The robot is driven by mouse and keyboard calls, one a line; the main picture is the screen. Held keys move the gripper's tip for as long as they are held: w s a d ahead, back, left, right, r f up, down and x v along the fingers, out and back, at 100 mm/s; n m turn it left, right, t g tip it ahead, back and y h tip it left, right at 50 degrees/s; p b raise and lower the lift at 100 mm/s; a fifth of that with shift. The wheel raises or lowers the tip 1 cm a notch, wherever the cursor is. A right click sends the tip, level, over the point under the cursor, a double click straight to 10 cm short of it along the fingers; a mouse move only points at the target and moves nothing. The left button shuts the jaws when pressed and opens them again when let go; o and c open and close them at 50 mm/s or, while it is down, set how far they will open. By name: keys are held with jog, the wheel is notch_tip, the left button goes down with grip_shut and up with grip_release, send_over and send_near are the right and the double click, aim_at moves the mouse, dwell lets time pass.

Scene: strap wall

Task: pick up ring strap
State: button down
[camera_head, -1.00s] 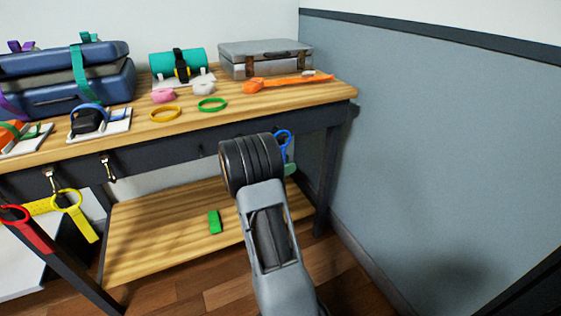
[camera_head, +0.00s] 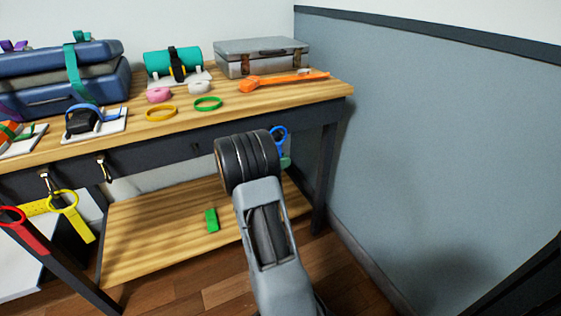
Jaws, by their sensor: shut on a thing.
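Ring straps hang along the table's front edge. A red ring strap (camera_head: 30,238) and a yellow ring strap (camera_head: 76,221) hang at the left. A blue ring strap (camera_head: 282,133) shows just right of my arm's dark wrist joint, with a pale green end below it. The wrist hides part of it, and I cannot tell whether it hangs from a hook or is held. My gripper is hidden behind the wrist, so its fingers do not show.
The wooden table (camera_head: 232,97) holds a grey case (camera_head: 262,62), blue cases (camera_head: 60,95), a teal roll (camera_head: 165,62), an orange strap (camera_head: 280,82) and yellow and green rings. A green piece (camera_head: 211,220) lies on the lower shelf (camera_head: 150,230). A blue-grey wall (camera_head: 430,150) stands at the right.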

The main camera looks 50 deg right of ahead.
jog(key=s+a+r+p, duration=0.1)
jog(key=s+a+p, duration=0.2)
jog(key=s, duration=0.5)
jog(key=s+a+r+p, duration=0.2)
jog(key=s+a+p, duration=0.1)
jog(key=s, duration=0.5)
jog(key=shift+s+a, duration=0.35)
jog(key=shift+a, duration=0.05)
